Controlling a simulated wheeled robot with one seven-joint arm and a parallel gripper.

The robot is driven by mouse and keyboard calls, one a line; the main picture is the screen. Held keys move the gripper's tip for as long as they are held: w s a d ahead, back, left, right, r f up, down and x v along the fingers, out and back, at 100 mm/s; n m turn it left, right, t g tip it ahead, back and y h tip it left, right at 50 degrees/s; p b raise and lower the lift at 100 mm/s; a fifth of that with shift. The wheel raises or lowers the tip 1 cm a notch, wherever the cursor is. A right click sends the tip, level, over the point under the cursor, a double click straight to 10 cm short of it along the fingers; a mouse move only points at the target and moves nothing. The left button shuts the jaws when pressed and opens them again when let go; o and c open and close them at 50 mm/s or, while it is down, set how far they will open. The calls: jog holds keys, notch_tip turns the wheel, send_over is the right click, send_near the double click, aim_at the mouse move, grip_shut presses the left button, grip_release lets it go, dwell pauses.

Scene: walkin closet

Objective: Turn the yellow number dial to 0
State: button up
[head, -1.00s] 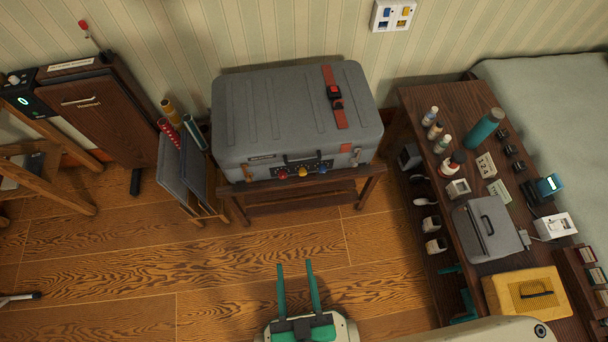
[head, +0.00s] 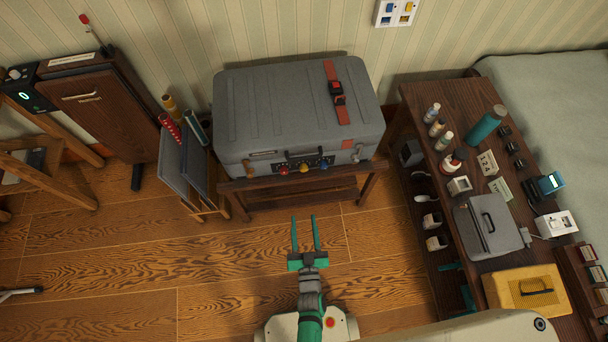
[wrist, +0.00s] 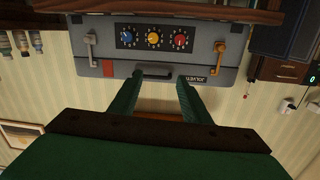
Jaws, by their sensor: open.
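The yellow number dial (head: 304,169) sits in the middle of a black panel on the front of a large grey case (head: 290,110). A red dial (head: 283,169) is on its left and a blue dial (head: 324,167) on its right. The wrist view looks upside down; there the yellow dial (wrist: 153,38) lies between the blue dial (wrist: 127,37) and the red dial (wrist: 179,40). Its number setting is too small to read. My gripper (head: 304,220) is open and empty, in front of the case and apart from the dials. Its green fingers (wrist: 160,80) point toward the panel.
The case stands on a low wooden table (head: 300,200), with a handle (head: 303,155) above the dials and a latch on each side. A crowded dark shelf table (head: 415,105) stands at right. Folders and rolled tubes (head: 185,150) stand at left. The floor between is clear.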

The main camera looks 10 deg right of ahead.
send_near(304, 170)
jog(key=shift+t+y, duration=0.3)
jog(key=shift+y, duration=0.1)
jog(key=w, duration=0.4)
jog(key=w+f, duration=0.1)
jog(key=w, duration=0.1)
jog(key=shift+w+d, duration=0.3)
jog(key=shift+d, duration=0.1)
jog(key=shift+w+a, duration=0.15)
jog(key=shift+w, duration=0.2)
jog(key=shift+w+d, duration=0.25)
jog(key=shift+a, duration=0.1)
jog(key=c, duration=1)
